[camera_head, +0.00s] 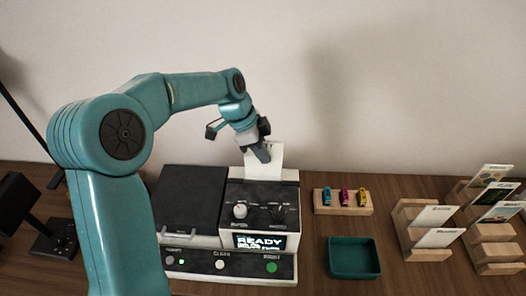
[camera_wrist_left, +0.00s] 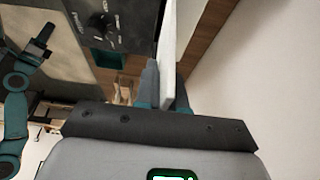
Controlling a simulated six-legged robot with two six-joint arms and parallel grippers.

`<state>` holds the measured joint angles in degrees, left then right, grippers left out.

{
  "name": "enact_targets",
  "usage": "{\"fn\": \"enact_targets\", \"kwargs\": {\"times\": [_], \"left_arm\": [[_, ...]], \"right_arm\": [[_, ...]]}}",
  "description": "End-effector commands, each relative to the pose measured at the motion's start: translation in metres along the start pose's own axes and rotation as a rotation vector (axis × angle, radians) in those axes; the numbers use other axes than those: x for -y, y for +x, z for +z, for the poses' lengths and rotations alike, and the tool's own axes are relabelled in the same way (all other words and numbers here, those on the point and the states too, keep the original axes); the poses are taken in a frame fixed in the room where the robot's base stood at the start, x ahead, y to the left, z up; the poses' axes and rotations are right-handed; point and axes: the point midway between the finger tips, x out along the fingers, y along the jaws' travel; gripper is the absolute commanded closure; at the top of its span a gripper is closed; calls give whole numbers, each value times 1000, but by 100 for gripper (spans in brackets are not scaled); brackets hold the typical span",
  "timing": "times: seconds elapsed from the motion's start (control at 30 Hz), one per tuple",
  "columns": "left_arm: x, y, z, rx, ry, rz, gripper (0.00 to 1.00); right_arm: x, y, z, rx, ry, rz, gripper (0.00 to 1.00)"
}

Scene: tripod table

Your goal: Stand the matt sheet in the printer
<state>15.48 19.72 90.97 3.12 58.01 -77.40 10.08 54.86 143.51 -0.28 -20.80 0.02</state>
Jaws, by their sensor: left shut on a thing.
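My left gripper (camera_head: 262,152) is shut on a plain white sheet (camera_head: 272,165), which is upright at the back of the printer (camera_head: 208,263). The sheet's lower edge meets the printer's rear top in the head view; I cannot tell whether it sits in a slot or just above it. In the left wrist view the sheet (camera_wrist_left: 167,45) shows nearly edge-on between the fingers (camera_wrist_left: 166,88), beside the printer's dark panel (camera_wrist_left: 115,25). The printer's screen (camera_head: 260,242) reads READY. A teal arm, apparently my right, shows at the left of the wrist view; its jaws (camera_wrist_left: 40,38) are unclear.
A wooden block (camera_head: 343,209) with three small colored items and an empty teal tray (camera_head: 353,258) lie right of the printer. Wooden racks (camera_head: 412,236) with several cards stand farther right. A black lamp-like device (camera_head: 52,240) stands at left. The wall is close behind.

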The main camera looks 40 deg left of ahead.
Motion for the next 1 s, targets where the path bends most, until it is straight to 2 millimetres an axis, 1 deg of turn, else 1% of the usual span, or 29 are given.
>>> {"fn": "enact_targets", "kwargs": {"times": [0.27, 1.0], "left_arm": [[0, 9, 4, 0, 0, 0, 100], [-1, 47, 20, -3, 0, 0, 100]], "right_arm": [[-3, 9, 0, 0, 0, 0, 57], [-16, 44, -1, 0, 0, 0, 57]]}}
